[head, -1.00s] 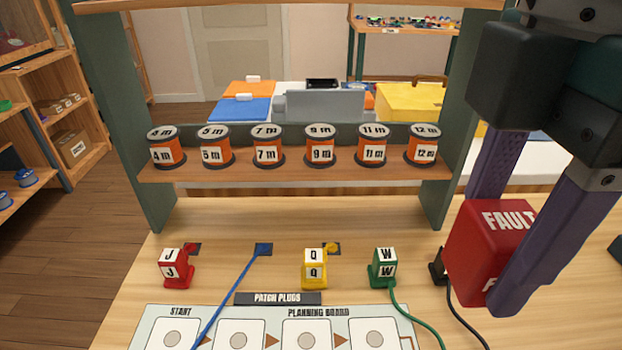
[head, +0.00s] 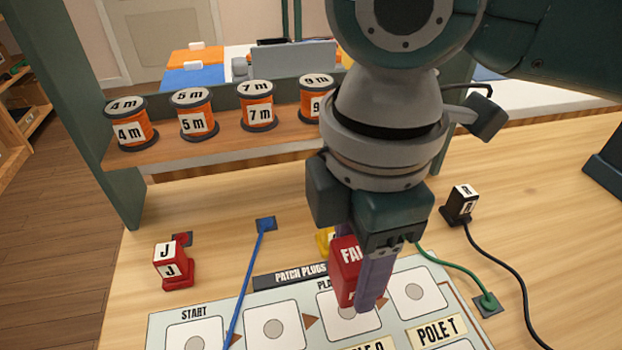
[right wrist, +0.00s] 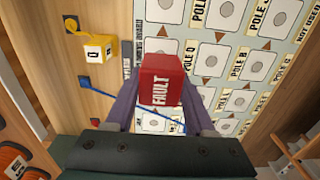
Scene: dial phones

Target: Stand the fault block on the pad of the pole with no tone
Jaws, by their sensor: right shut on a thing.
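The red fault block (head: 344,270) is between the fingers of my right gripper (head: 362,292), which is shut on it above the planning board (head: 447,305). The block also shows in the right wrist view (right wrist: 161,80), its FAULT label towards the camera. It looks raised above the board, covering part of a pad in the top row. The board has white pads with grey discs. The POLE T label (head: 436,333) shows at the lower right, and a POLE Q label (right wrist: 190,50) shows in the wrist view. My left gripper is out of view.
A red J plug (head: 172,266) and a black plug (head: 460,205) stand behind the board. A yellow Q plug (right wrist: 97,49) shows in the wrist view. A blue cable (head: 250,275) crosses the board; a green cable (head: 452,264) runs by its right edge. Orange spools (head: 197,113) line the shelf.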

